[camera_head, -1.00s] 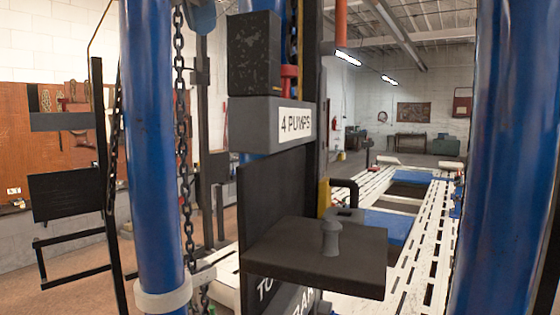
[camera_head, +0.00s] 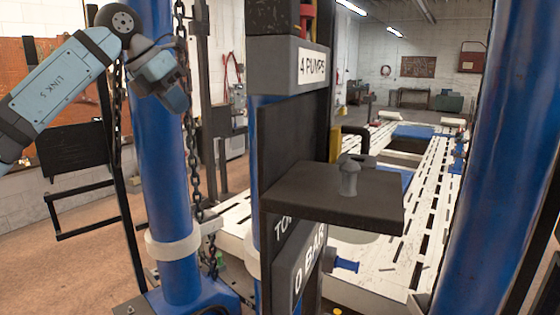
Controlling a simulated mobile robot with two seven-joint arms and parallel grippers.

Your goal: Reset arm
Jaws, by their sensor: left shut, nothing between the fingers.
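My left arm comes in from the upper left, a light blue-grey link with dark joints. Its gripper (camera_head: 176,98) hangs in front of the left blue post (camera_head: 165,185), beside the hanging chain (camera_head: 188,150). It is small and partly turned away; it looks shut, with nothing seen in it. To its right, apart from it, a dark shelf (camera_head: 300,192) carries a grey knob-like peg (camera_head: 348,178). My right gripper is not in view.
A "4 PUMPS" block (camera_head: 285,65) sits above the shelf, and a "0 BAR" sign (camera_head: 308,270) below it. A second blue post (camera_head: 480,150) stands at the right. A slotted white frame bench (camera_head: 420,215) stretches behind. Open floor lies at the lower left.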

